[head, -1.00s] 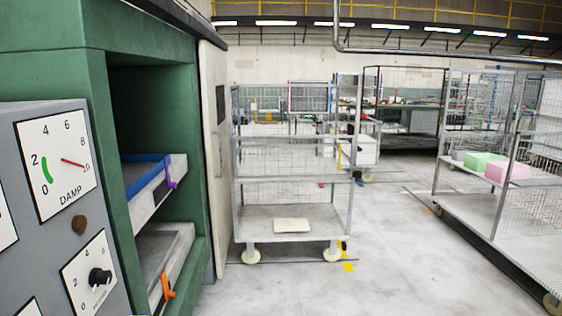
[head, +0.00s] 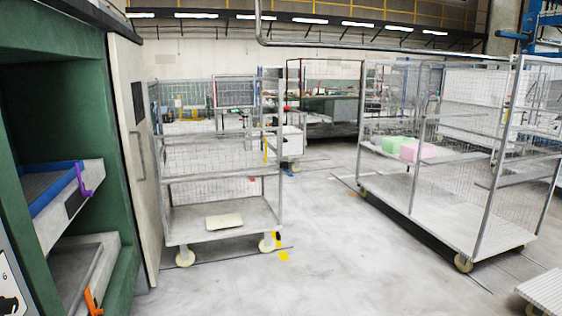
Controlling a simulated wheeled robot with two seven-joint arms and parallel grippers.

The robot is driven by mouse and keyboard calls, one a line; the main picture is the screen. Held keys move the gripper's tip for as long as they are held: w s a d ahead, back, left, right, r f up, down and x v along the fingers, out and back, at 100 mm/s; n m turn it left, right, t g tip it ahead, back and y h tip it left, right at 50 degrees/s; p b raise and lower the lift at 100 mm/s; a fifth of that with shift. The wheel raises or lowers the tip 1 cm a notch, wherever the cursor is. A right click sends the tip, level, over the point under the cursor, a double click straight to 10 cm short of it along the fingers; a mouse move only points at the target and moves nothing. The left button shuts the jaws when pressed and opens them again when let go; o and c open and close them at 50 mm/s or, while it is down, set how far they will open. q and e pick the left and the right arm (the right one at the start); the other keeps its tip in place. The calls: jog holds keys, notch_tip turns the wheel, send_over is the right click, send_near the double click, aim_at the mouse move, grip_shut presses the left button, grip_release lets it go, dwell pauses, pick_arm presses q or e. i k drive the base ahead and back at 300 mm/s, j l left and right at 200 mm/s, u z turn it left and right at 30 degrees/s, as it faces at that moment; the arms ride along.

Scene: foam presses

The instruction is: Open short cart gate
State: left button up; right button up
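A short wire-mesh cart (head: 222,226) stands left of centre on pale wheels, beside the green press. Horizontal gate bars (head: 222,172) cross its near side at mid height, and they look closed. A flat cream block (head: 225,221) lies on its bottom deck. A longer mesh cart (head: 430,215) stands to the right, with a green block (head: 395,145) and a pink block (head: 417,152) on its upper level. Neither of my grippers is in view.
The green press (head: 100,120) fills the left edge, with two trays bearing a purple handle (head: 83,180) and an orange handle (head: 92,301). A cream sliding door (head: 137,190) stands beside it. The floor (head: 330,250) between the carts is clear.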

aim_at(156, 138)
jog(key=i+l, duration=0.1)
jog(key=i, duration=3.8)
jog(key=j+u, duration=0.05)
jog(key=j, duration=0.05)
